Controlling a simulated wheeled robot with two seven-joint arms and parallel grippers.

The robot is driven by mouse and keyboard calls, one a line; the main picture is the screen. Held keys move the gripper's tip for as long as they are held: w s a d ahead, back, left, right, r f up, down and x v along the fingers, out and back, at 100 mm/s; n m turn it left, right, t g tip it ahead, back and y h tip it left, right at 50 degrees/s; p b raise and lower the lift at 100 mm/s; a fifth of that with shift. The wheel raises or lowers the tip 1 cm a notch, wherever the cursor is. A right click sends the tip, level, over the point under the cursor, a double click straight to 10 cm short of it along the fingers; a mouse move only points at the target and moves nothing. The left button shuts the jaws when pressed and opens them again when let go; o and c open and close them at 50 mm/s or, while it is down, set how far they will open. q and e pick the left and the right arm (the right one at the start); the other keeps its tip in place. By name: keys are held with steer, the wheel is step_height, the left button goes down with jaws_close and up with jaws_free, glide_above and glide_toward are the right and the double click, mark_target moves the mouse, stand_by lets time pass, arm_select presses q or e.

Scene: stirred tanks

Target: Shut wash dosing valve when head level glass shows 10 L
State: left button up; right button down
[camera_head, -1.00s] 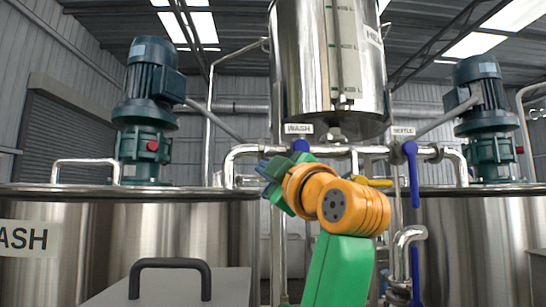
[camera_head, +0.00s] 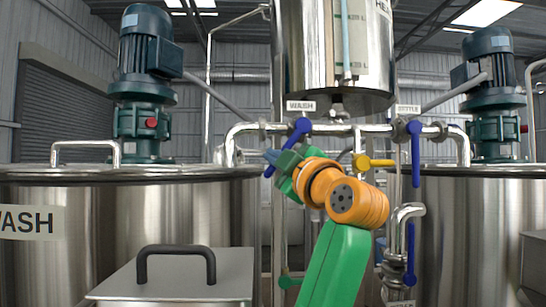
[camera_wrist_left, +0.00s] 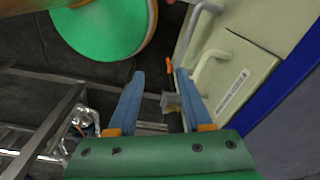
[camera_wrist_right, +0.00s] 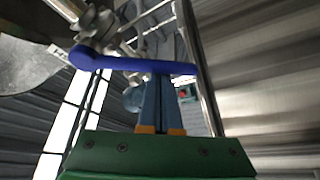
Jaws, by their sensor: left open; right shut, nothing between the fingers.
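The wash dosing valve (camera_head: 302,126) has a blue lever, slanting down to the left under the WASH sign (camera_head: 301,105). My right gripper (camera_head: 272,157) is shut and empty beside the lever's lower part. In the right wrist view the lever (camera_wrist_right: 130,64) crosses at the shut fingertips (camera_wrist_right: 160,78); I cannot tell if they touch. The steel head tank (camera_head: 308,60) hangs above, with its level glass (camera_head: 346,40) and scale. The top of the glass is out of view and I cannot read the level. My left gripper (camera_wrist_left: 154,75) is open and empty, seen only in its wrist view.
The settle valve's blue lever (camera_head: 415,155) hangs straight down at right. A yellow lever (camera_head: 375,162) lies level between them. Another blue lever (camera_head: 411,250) is lower right. The wash tank (camera_head: 100,240) and a grey box with a black handle (camera_head: 185,275) stand at left.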

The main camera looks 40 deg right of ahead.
steer(key=shift+s+d+f+n+g+y, duration=0.35)
steer(key=shift+s+d+n, duration=0.1)
steer(key=shift+d+n, duration=0.3)
steer(key=shift+s+d+f+n+g+y, duration=0.25)
steer(key=shift+s+d+f+n, duration=0.15)
steer(key=shift+d+n, duration=0.35)
steer(key=shift+s+d+f+n+g+y, duration=0.3)
steer(key=shift+s+d+n, duration=0.2)
steer(key=shift+n, duration=0.4)
